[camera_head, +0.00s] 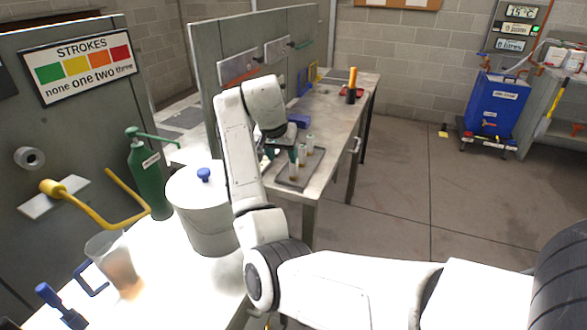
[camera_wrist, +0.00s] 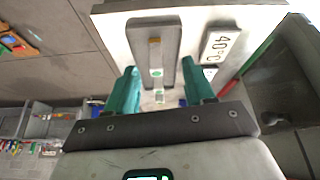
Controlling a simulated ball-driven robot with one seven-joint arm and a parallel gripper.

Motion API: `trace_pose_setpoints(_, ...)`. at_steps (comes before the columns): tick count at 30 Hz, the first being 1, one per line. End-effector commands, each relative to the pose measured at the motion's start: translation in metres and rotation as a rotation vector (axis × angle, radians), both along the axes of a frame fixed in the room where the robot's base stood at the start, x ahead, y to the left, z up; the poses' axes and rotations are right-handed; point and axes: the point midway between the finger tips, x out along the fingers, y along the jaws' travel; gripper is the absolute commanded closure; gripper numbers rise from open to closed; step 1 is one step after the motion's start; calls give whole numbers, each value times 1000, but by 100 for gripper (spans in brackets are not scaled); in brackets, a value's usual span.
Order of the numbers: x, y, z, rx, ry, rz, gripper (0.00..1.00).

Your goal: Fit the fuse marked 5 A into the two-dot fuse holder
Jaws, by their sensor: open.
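My gripper (camera_wrist: 160,92) is open in the wrist view, its two green fingers apart with nothing clearly held between them. Past the fingertips is a white block with a long grey strip (camera_wrist: 153,30), which bears a small brown piece and a green round mark. In the head view my gripper (camera_head: 270,152) is partly hidden by my arm, beside a dark tray (camera_head: 290,184) on the metal bench. Several small upright pale cylinders (camera_head: 302,152) stand on this tray. I cannot tell whether they are fuses. No 5 A marking or two-dot holder is readable.
A white lidded pot (camera_head: 200,215) stands at left. The floor right of the bench is clear.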

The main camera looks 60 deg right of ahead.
Motion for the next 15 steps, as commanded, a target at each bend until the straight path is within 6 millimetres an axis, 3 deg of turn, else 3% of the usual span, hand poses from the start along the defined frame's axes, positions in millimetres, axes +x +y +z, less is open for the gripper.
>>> trace_pose_setpoints(3, 1, -15, 24, 27, -14, -79, 47)
trace_pose_setpoints(7, 0, -23, 35, 41, -18, -121, 47)
trace_pose_setpoints(15, 0, -38, 5, 45, -14, -130, 47)
